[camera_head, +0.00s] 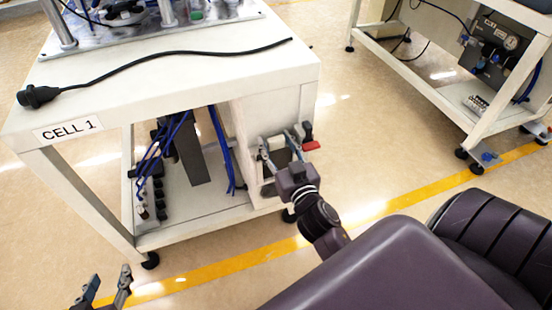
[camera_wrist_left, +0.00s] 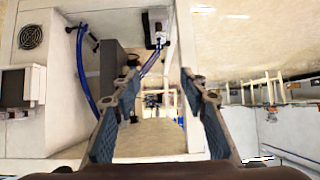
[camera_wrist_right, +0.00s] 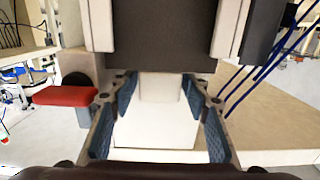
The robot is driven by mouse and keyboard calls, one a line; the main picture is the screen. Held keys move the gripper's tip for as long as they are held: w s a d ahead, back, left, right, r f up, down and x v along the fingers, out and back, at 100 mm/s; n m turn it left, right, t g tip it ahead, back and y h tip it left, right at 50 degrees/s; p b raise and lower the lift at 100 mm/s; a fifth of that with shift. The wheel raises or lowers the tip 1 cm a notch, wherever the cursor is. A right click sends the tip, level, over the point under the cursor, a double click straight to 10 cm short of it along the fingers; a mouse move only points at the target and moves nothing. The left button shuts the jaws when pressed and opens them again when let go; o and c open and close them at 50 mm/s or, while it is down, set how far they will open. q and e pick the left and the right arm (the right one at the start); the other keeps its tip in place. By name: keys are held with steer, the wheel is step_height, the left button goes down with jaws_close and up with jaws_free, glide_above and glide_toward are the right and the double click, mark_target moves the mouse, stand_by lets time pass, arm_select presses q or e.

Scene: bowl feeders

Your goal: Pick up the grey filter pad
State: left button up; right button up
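I cannot make out the grey filter pad for certain in any view. My right gripper (camera_head: 281,140) is open at the side of the white CELL 1 table, in front of a dark opening or panel beside a red handle (camera_head: 311,146). In the right wrist view, a pale block (camera_wrist_right: 155,125) shows between its spread fingers, with a dark grey face (camera_wrist_right: 155,62) above; I cannot tell whether the fingers touch either. My left gripper (camera_head: 110,276) is open and empty, low at the bottom left of the head view. Its spread fingers also show in the left wrist view (camera_wrist_left: 159,76).
The white CELL 1 table (camera_head: 190,65) carries a black cable (camera_head: 150,56) on its top. Blue hoses (camera_head: 220,150) hang beneath it. A second white table (camera_head: 435,82) stands at the upper right. Open floor lies between the tables, crossed by a yellow line (camera_head: 425,192).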

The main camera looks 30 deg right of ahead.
steer(key=c, duration=1)
